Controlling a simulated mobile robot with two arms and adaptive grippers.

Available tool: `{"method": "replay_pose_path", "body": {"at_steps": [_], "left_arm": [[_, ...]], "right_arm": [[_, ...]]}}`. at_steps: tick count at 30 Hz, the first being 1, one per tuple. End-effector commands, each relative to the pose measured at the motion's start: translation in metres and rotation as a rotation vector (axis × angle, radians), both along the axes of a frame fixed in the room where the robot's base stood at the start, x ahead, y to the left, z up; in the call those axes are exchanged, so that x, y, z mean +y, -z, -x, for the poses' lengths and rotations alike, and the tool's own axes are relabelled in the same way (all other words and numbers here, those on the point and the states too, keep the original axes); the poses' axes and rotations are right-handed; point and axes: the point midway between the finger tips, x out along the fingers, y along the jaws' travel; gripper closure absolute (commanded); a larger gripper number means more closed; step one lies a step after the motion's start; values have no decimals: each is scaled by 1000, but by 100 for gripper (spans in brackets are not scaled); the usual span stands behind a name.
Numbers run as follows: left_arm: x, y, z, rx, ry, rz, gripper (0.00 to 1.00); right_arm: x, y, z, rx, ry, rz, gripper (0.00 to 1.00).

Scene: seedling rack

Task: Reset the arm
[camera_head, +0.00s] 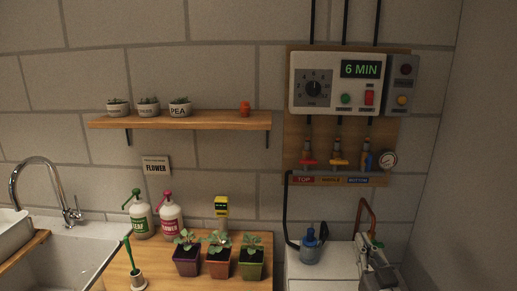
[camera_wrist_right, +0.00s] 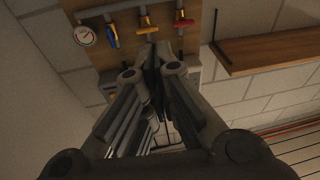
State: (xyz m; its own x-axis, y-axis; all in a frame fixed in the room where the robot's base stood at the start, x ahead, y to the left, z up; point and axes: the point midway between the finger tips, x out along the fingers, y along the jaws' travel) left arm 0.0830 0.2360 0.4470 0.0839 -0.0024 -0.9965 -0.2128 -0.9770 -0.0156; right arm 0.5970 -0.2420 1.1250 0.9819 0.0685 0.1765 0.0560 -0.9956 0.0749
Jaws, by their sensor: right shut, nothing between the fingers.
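My right gripper (camera_head: 366,246) shows at the lower right of the head view, over the white cabinet at the wall. In the right wrist view its dark fingers (camera_wrist_right: 152,62) are shut together with nothing between them. They point toward the valve board (camera_wrist_right: 110,62), where the gauge (camera_wrist_right: 84,36) and the blue, yellow and red valves show. My left gripper is not in view.
The wall controller (camera_head: 325,105) and its valves hang above the white cabinet (camera_head: 302,273). A blue-capped container (camera_head: 310,250) stands left of my right gripper. Potted seedlings and spray bottles stand on the wooden counter (camera_head: 255,246). A shelf (camera_head: 200,121) holds small pots.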

Motion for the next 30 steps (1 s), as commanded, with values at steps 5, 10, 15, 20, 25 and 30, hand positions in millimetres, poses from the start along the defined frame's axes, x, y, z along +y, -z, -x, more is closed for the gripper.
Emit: {"method": "replay_pose_path", "body": {"at_steps": [5,10,15,20,25,30], "left_arm": [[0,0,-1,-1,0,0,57],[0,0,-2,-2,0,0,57],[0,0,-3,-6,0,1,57],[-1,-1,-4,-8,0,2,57],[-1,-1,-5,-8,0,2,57],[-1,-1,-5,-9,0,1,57]], "right_arm": [[21,107,58,419,-15,35,100],[32,185,140,796,-20,67,100],[36,226,214,1069,-19,92,100],[37,244,272,1262,-16,109,100],[37,253,329,1441,-13,125,100],[38,293,318,1455,-13,128,100]]}}
